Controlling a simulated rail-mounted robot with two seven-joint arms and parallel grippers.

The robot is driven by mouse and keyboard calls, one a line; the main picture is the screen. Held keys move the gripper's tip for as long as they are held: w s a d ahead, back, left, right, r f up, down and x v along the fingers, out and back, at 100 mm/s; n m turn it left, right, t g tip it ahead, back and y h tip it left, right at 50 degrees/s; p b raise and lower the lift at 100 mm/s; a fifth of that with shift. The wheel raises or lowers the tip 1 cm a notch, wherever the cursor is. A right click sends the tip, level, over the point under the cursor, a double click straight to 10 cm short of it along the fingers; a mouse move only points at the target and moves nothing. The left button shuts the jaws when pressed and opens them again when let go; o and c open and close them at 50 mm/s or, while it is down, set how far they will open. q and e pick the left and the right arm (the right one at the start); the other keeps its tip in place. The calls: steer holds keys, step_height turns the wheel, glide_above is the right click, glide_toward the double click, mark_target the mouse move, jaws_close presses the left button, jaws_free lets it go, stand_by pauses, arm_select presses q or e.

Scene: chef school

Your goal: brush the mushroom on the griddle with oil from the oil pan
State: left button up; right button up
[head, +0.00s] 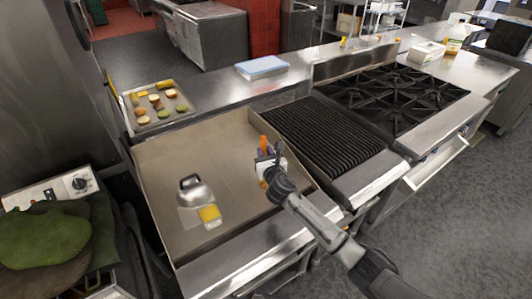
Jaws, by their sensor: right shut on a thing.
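The griddle (165,160) is a wide, flat steel plate with raised walls in the middle of the head view. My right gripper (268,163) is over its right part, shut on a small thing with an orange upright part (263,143). My gripper hides much of this thing, and I cannot tell whether it is a brush. A metal piece with a dark handle (194,195) sits on the griddle to the left, with a yellow block (210,215) at its front edge. I cannot make out the mushroom or tell which thing is the oil pan. My left gripper is not in view.
A tray (135,128) with several food pieces stands behind the griddle at the left. A ribbed grill (325,135) and black burners (395,95) lie to the right. A blue-white box (262,67) is on the back ledge. Much of the griddle is bare.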

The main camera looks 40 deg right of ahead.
arm_select(q)
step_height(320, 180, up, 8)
steer(key=p, duration=0.8)
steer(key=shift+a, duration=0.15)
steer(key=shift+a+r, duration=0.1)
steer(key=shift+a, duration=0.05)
